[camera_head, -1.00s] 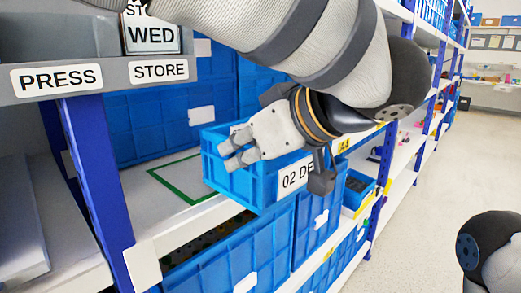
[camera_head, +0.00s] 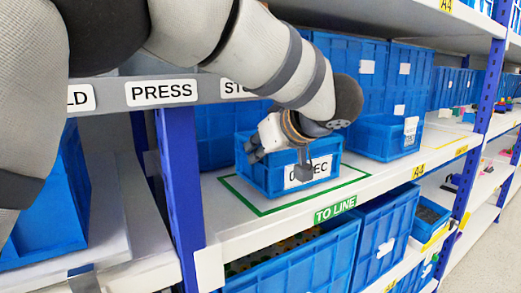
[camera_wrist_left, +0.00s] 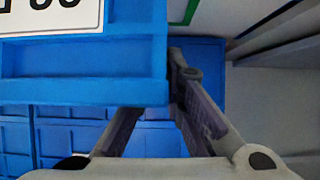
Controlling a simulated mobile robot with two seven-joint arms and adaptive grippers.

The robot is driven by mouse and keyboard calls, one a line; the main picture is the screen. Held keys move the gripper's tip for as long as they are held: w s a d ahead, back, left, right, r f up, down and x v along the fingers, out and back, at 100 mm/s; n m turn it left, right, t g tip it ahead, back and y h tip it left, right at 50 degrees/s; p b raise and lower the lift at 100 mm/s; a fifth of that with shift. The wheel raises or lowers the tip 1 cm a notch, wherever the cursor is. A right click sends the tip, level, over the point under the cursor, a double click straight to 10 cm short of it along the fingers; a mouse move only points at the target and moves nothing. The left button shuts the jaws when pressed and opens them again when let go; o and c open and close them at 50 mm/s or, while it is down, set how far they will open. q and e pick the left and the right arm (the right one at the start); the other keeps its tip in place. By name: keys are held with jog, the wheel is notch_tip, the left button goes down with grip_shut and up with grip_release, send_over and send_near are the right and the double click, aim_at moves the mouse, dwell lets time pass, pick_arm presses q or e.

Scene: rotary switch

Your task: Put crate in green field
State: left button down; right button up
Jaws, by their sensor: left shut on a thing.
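The blue crate (camera_head: 262,178) has a white label, partly covered, on its front. It stands within the green outline of the field (camera_head: 310,200) on the middle shelf; I cannot tell whether its base touches the shelf. My right gripper is not in view.
A blue bin (camera_head: 388,138) stands to the right on the same shelf, with stacked blue bins behind. A blue upright post (camera_head: 183,170) stands left of the field. A grey beam with PRESS labels (camera_head: 161,92) runs above. Open bins (camera_head: 300,262) sit below.

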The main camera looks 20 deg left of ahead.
pick_arm(q)
jog(key=c, duration=2.1)
grip_release()
jog(key=shift+f, duration=0.15)
jog(key=o, duration=0.4)
jog(key=shift+r, duration=0.2)
jog(key=v, duration=1.2)
